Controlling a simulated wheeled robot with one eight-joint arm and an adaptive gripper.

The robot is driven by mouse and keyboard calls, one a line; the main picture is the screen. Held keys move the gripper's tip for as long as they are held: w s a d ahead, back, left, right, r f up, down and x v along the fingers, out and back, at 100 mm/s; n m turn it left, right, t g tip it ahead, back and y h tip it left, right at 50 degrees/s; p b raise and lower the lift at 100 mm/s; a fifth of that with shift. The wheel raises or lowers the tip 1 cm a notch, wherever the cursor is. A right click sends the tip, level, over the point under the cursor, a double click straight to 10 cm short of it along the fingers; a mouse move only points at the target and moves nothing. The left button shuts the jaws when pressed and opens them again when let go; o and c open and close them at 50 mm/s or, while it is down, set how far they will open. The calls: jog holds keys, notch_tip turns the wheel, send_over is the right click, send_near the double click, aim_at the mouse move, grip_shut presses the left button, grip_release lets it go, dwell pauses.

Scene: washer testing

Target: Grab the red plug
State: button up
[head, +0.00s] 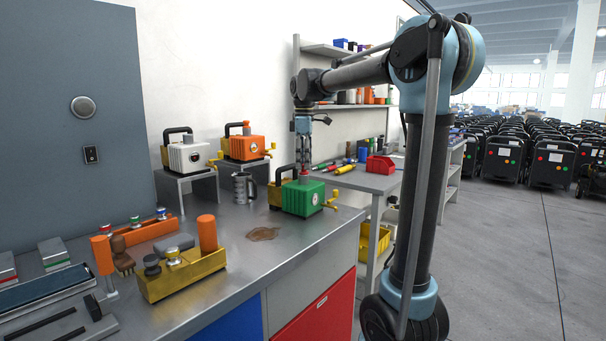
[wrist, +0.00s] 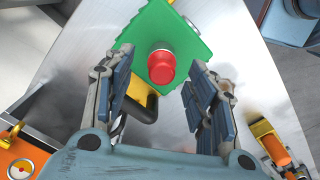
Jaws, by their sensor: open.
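The red plug (wrist: 161,67) stands on top of a green box-shaped device (wrist: 188,42), with a round knob-like top. In the head view the green device (head: 303,198) sits on the metal bench, and only a little of the red plug shows under my gripper (head: 304,163). My gripper (wrist: 159,72) is open and empty above the device. In the wrist view its two fingers are spread to the left and right of the plug, and I see no contact. The exact height gap cannot be told.
A white device (head: 191,155) and an orange device (head: 243,148) stand on raised stands behind. A dark handle (wrist: 143,108) lies close to the plug. A metal cylinder (head: 241,188) stands left of the green device. A yellow tray (head: 182,276) sits at the front.

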jog(key=shift+f, duration=1.1)
jog(key=c, duration=1)
jog(key=shift+r, duration=0.1)
